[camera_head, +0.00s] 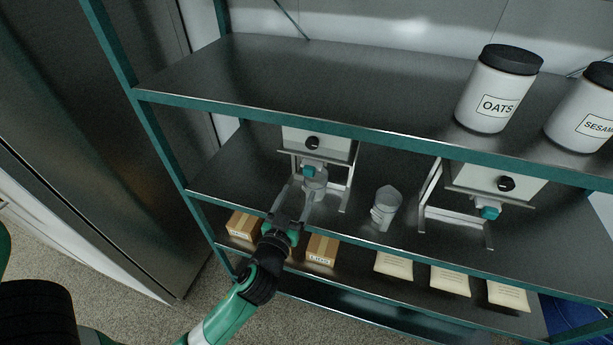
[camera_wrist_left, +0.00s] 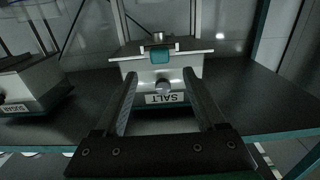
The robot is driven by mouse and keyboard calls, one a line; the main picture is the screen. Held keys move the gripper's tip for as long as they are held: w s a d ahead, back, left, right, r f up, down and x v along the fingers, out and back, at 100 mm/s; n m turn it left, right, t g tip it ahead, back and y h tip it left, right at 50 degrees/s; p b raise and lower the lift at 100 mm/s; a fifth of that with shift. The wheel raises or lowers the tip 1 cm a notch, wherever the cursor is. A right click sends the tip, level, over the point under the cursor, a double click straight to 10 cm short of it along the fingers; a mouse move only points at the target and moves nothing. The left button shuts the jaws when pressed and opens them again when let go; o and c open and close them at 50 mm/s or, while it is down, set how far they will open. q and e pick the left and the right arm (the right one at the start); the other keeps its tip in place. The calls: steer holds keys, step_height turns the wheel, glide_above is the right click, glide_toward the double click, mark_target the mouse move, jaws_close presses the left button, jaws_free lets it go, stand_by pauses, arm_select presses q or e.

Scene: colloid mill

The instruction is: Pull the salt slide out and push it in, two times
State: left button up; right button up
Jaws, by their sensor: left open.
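The salt dispenser (camera_head: 330,147) is a white box with a black knob, on a metal stand on the middle shelf. Its teal slide (camera_head: 309,171) is at its lower front. I cannot tell how far the slide is out.
A grey cup (camera_head: 316,180) sits under the salt dispenser. A grey scoop-like vessel (camera_head: 385,208) stands to its right. A second dispenser (camera_head: 497,181), labelled SUGAR in the wrist view (camera_wrist_left: 17,108), is farther right. The upper shelf edge (camera_head: 350,131) passes above; boxes (camera_head: 321,249) stand below.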

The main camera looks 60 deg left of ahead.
mark_target(308, 173)
arm_select(q)
steer(key=x, duration=0.7)
steer(key=shift+w+a, duration=0.15)
steer(key=shift+a, duration=0.05)
jaws_close()
stand_by(1.0)
